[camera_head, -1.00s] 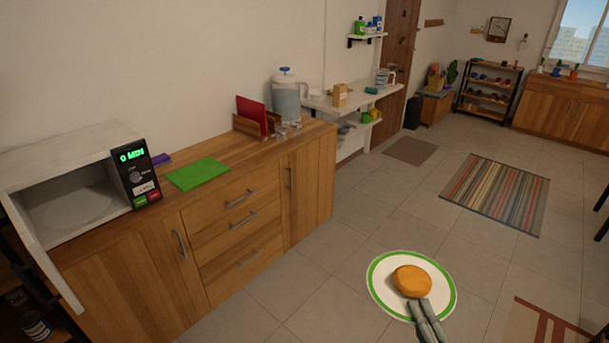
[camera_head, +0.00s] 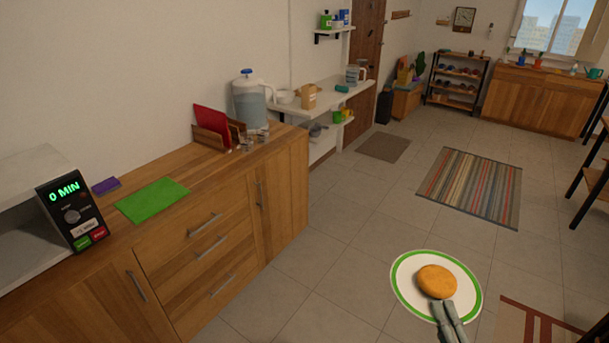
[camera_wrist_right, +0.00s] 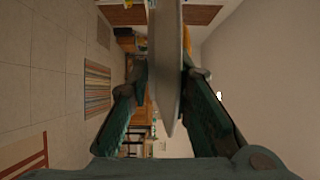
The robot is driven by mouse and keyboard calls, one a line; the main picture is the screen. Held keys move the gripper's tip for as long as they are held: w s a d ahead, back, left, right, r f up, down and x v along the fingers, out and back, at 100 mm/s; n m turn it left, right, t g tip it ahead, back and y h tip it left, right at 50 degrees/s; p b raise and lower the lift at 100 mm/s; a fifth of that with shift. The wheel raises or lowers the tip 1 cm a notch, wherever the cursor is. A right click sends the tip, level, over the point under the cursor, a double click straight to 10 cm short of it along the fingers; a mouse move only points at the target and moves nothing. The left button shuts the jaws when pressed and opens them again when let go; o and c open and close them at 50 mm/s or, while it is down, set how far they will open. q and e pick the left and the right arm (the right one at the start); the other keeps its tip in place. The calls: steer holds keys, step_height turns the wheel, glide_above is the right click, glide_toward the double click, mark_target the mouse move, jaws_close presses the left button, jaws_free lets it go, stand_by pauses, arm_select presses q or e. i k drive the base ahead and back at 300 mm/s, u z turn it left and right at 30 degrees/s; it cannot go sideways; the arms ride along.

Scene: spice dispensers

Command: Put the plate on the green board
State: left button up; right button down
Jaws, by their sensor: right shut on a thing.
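The white plate (camera_head: 409,296) with a green rim band carries a round orange-brown food item (camera_head: 437,281). My right gripper (camera_head: 446,310) is shut on the plate's near edge and holds it out over the floor. In the right wrist view the plate (camera_wrist_right: 165,70) shows edge-on between the two fingers of my right gripper (camera_wrist_right: 166,85). The green board (camera_head: 152,200) lies flat and bare on the wooden counter at the left, well apart from the plate. My left gripper is not in view.
A microwave (camera_head: 68,215) with its front open stands left of the board on the counter (camera_head: 107,258). A purple block (camera_head: 106,186) lies behind the board. A red item in a wooden holder (camera_head: 211,127) and a water jug (camera_head: 250,100) stand farther right. The board's front side is clear.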

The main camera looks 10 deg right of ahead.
mark_target(150, 200)
steer(key=i, duration=1.05)
steer(key=u, duration=2.2)
